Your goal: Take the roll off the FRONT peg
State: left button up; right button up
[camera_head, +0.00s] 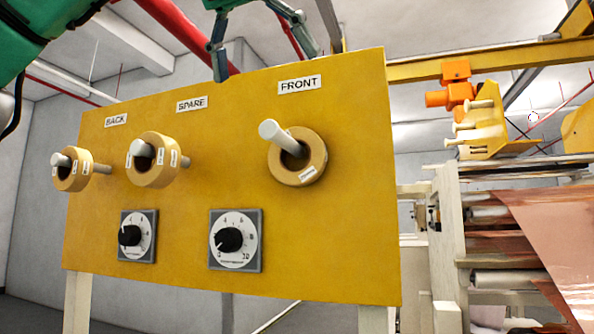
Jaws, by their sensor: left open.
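A yellow board (330,240) carries three labelled pegs, each with a tan ring-shaped roll around it. The FRONT roll (313,160) hangs on the grey FRONT peg (272,133) at the right, below the FRONT label (299,85). The SPARE roll (165,172) hangs on the middle peg and the BACK roll (67,180) on the left peg. My left gripper (268,66), green with grey fingers, is open and empty at the top of the view, over the board's upper edge and up and left of the FRONT roll, apart from it. My right gripper is not in view.
Two black dials (130,236) (229,240) sit low on the board. At the right are a machine with copper foil (555,240) and a yellow bracket with pale pegs (484,118). The space before the board's right part looks clear.

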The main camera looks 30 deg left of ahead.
aim_at(293, 154)
pick_arm(q)
jog(key=shift+n, duration=0.6)
jog(key=x, duration=0.8)
jog(key=shift+w+d, duration=0.1)
jog(key=x, duration=0.5)
jog(key=shift+w+a+f+p, duration=0.15)
jog(key=shift+a+f+p, duration=0.2)
jog(key=shift+a, duration=0.1)
jog(key=shift+d, duration=0.1)
jog(key=shift+s+d+r, duration=0.1)
jog(key=shift+s+d, duration=0.05)
jog(key=shift+s, duration=0.1)
jog(key=c, duration=1.2)
jog(key=shift+w, duration=0.15)
jog(key=shift+c, duration=0.7)
